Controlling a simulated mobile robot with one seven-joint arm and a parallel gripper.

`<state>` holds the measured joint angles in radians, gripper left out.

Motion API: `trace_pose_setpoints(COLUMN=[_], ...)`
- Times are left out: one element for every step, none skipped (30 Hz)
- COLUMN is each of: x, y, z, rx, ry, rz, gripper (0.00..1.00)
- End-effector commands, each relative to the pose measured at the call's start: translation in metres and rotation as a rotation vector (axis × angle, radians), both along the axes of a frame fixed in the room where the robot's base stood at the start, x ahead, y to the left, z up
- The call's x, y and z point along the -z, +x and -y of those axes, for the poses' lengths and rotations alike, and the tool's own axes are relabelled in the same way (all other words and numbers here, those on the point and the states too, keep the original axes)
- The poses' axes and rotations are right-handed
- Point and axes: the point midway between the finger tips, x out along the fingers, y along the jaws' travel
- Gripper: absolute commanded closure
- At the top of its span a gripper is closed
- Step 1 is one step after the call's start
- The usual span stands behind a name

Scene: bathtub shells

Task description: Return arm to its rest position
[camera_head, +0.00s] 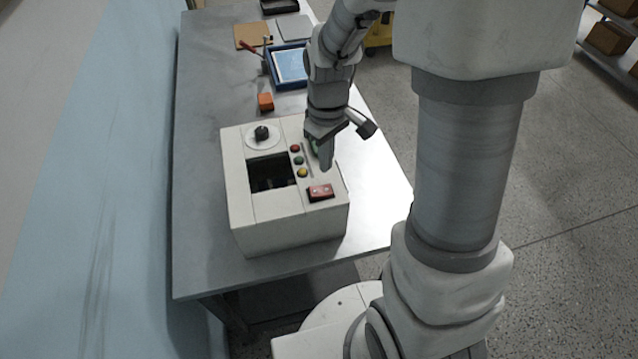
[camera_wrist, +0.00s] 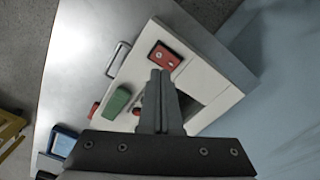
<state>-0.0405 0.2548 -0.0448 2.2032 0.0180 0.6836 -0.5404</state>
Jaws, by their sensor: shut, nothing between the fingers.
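My gripper (camera_head: 325,160) is shut and empty, pointing down over the right side of the white control box (camera_head: 285,232). In the wrist view my gripper (camera_wrist: 158,75) shows its fingers pressed together in front of the same box (camera_wrist: 222,72). Its tips appear near the red rocker switch (camera_wrist: 165,58), which also shows in the head view (camera_head: 320,192). I cannot tell whether the tips touch the box. A green piece (camera_wrist: 117,102) shows beside the fingers in the wrist view.
The box stands on a grey metal table (camera_head: 205,100) and has a black knob (camera_head: 262,133), coloured buttons (camera_head: 299,160) and a dark opening (camera_head: 270,174). Behind it are an orange block (camera_head: 265,101) and a blue tray (camera_head: 272,73). A pale blue wall (camera_head: 100,180) runs along the left.

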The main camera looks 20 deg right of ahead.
Motion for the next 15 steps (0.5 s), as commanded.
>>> trace_pose_setpoints(x=[0.000,0.000,0.000,0.000,0.000,0.000,0.000,-0.001,-0.003,-0.006,-0.010,-0.016,-0.022,-0.028,-0.038], y=[0.000,0.000,0.000,0.000,0.000,0.000,0.000,0.000,-0.001,-0.001,-0.002,-0.003,-0.005,-0.006,-0.009], z=[0.000,0.000,0.000,0.000,0.000,0.000,0.000,0.000,0.000,0.000,0.000,0.000,0.000,0.000,0.000], rx=[0.000,0.000,0.000,0.000,0.000,0.000,0.000,0.002,0.005,0.009,0.015,0.025,0.034,0.046,0.063], ry=[0.000,0.000,0.000,0.000,0.000,0.000,0.000,0.000,0.000,0.001,0.002,0.003,0.004,0.005,0.008], rz=[0.000,0.000,0.000,0.000,0.000,0.000,0.000,0.002,0.006,0.011,0.017,0.027,0.038,0.049,0.067], gripper=[1.00,1.00,1.00,1.00,1.00,1.00,1.00,1.00,1.00,1.00,1.00,1.00,1.00,1.00,1.00])
